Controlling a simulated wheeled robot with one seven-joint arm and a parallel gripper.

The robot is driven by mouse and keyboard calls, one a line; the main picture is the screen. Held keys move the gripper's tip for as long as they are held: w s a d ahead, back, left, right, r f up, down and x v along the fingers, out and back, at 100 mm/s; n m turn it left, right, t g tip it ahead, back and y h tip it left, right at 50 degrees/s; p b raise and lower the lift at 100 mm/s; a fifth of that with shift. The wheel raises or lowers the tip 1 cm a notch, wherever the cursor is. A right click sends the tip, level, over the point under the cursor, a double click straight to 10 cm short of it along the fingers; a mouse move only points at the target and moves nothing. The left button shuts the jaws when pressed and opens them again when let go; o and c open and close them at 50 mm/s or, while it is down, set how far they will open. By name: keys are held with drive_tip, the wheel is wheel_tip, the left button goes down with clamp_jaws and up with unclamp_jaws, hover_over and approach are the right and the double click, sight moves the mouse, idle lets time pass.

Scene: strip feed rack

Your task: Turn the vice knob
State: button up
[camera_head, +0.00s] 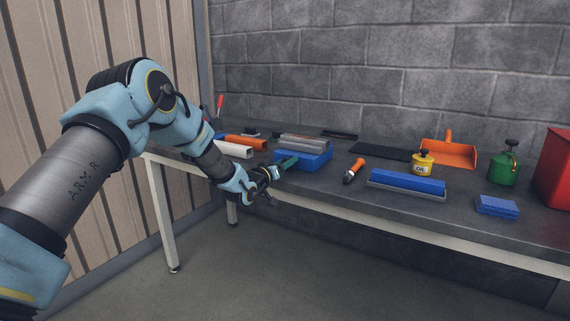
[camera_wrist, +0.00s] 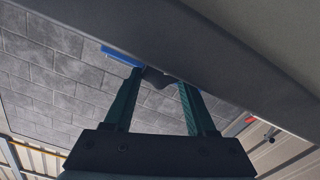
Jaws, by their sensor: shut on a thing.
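The blue vice (camera_head: 312,161) sits at the front edge of the dark workbench, with grey metal pieces on top. In the wrist view a strip of its blue body (camera_wrist: 120,56) shows past the bench edge. My gripper (camera_head: 286,164) reaches in from the left at the vice's front side, and its green fingers cover the knob in the head view. In the wrist view my gripper (camera_wrist: 160,80) has a dark knob (camera_wrist: 157,77) between its fingertips and is shut on it. How far the knob is turned cannot be told.
Right of the vice lie an orange-handled tool (camera_head: 354,170), a blue and grey bar (camera_head: 406,184) and a blue sponge (camera_head: 497,206). Behind are a yellow oil can (camera_head: 423,165), an orange dustpan (camera_head: 455,155), a green can (camera_head: 503,172) and a red box (camera_head: 556,170). Tubes lie left.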

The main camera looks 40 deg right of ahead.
drive_tip(key=shift+c, duration=1.3)
drive_tip(key=m+b, duration=0.2)
drive_tip(key=b, duration=0.1)
drive_tip(key=shift+s+f+b, duration=0.1)
drive_tip(key=shift+f+b, duration=0.2)
drive_tip(key=shift+r+m+b, duration=0.1)
drive_tip(key=shift+m+b, duration=0.6)
drive_tip(key=shift+b, duration=0.3)
drive_tip(key=shift+r+m+b, duration=0.2)
drive_tip(key=shift+m+b, duration=0.2)
drive_tip(key=shift+m, duration=0.1)
drive_tip(key=o, duration=1.4)
drive_tip(key=shift+s, duration=0.1)
drive_tip(key=shift+c, duration=0.2)
drive_tip(key=b+v, duration=0.1)
drive_tip(key=v, duration=0.9)
drive_tip(key=shift+a, duration=0.35)
